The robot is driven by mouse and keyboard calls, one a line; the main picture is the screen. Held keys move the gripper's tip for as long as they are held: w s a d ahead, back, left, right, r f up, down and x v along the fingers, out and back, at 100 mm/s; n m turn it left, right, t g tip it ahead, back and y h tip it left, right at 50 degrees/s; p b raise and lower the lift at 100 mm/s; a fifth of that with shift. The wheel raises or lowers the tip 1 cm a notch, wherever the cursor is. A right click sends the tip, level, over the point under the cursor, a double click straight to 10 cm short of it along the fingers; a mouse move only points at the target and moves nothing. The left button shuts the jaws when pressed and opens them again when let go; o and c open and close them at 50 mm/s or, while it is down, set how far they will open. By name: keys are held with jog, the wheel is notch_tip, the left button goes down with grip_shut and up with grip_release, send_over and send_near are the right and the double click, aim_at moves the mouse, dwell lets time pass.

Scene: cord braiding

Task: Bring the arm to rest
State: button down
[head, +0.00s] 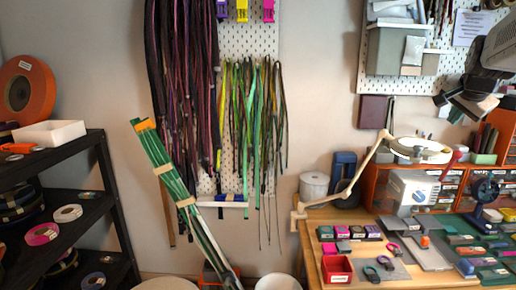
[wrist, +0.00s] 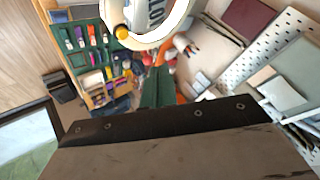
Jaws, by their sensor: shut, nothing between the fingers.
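My arm enters the head view at the upper right, and my gripper (head: 466,104) hangs dark at its end, above the right side of the workbench (head: 312,245). The gripper is shut and holds nothing. In the wrist view a broad dark part of my gripper (wrist: 165,120) fills the lower half, and its fingertips cannot be made out. A white ring-shaped magnifier lamp (head: 420,150) stands on a jointed arm below my gripper. The ring also shows close at the top of the wrist view (wrist: 117,42).
A pegboard (head: 440,62) with grey holders is on the wall beside my arm. Orange drawer units (head: 385,190) and many small tools crowd the bench. Hanging cords (head: 185,90) and a black shelf (head: 105,165) are to the left. Open wall space lies between the pegboards.

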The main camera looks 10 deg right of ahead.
jog(key=s+a+f+n+g+y, duration=0.2)
jog(key=s+a+f+n, duration=0.3)
jog(key=s+a, duration=0.3)
jog(key=s+a+f+n+g+y, duration=0.1)
jog(key=s+a+f+n, duration=0.5)
jog(key=a, duration=1.1)
jog(key=s+a+f+n+g+y, duration=0.2)
jog(key=s+a+f+n, duration=0.3)
jog(key=s+a, duration=0.6)
notch_tip(320, 180, down, 2)
jog(key=shift+s+a+f+g+y, duration=0.1)
jog(key=shift+s+a+g+y, duration=0.3)
jog(key=shift+a, duration=0.6)
jog(key=shift+w, duration=0.2)
